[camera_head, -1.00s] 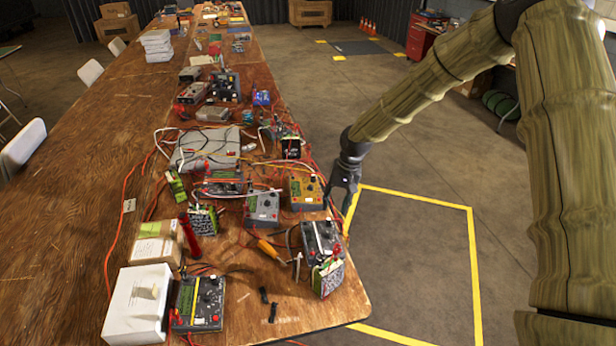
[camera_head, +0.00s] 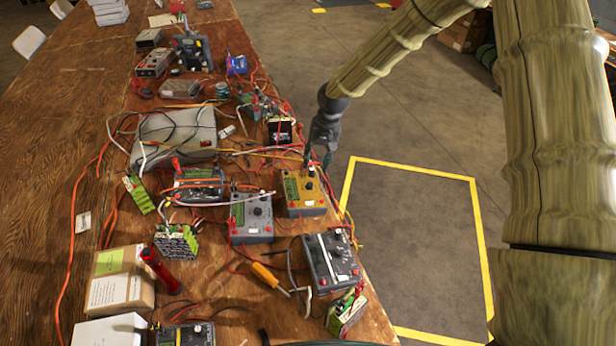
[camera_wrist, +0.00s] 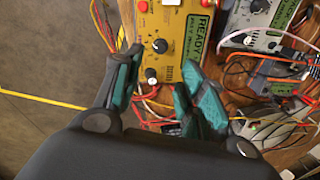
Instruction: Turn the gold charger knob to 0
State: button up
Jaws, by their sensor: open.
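The gold charger (camera_head: 305,194) sits near the right edge of the wooden table, between a grey charger and the table's edge. Its black knob (camera_head: 309,185) shows on its top face. In the wrist view the gold charger (camera_wrist: 165,50) carries a black knob (camera_wrist: 160,46) with a light pointer mark, and a READY label. My gripper (camera_head: 318,165) is just behind and right of the gold charger in the head view. In the wrist view my gripper's teal-padded fingers (camera_wrist: 158,88) are spread apart, with the charger's lower end showing between them. Nothing is held. The knob's setting is too small to read.
A grey charger (camera_head: 251,217) stands left of the gold one, and a dark charger (camera_head: 331,262) stands in front. Loose red and orange wires cross the table (camera_head: 60,160) around them. Open floor with a yellow outline (camera_head: 410,168) lies to the right.

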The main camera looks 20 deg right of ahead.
aim_at(310, 184)
jog(key=f, duration=0.2)
jog(key=f+p, duration=0.1)
jog(key=f, duration=0.1)
jog(key=a+f, duration=0.1)
jog(key=f, duration=0.1)
jog(key=shift+w+p, duration=0.25)
jog(key=shift+p, duration=0.1)
jog(key=shift+s+a+f, duration=0.15)
jog(key=shift+s+f, duration=0.2)
jog(key=shift+f, duration=0.2)
jog(key=shift+w+a+f+p, duration=0.15)
jog(key=shift+f+p, duration=0.1)
jog(key=shift+f, duration=0.35)
jog(key=shift+w+d+f+p, duration=0.1)
jog(key=shift+f+p, duration=0.1)
jog(key=shift+f, duration=0.35)
jog(key=shift+s+a, duration=0.1)
jog(key=shift+c, duration=0.5)
grip_shut()
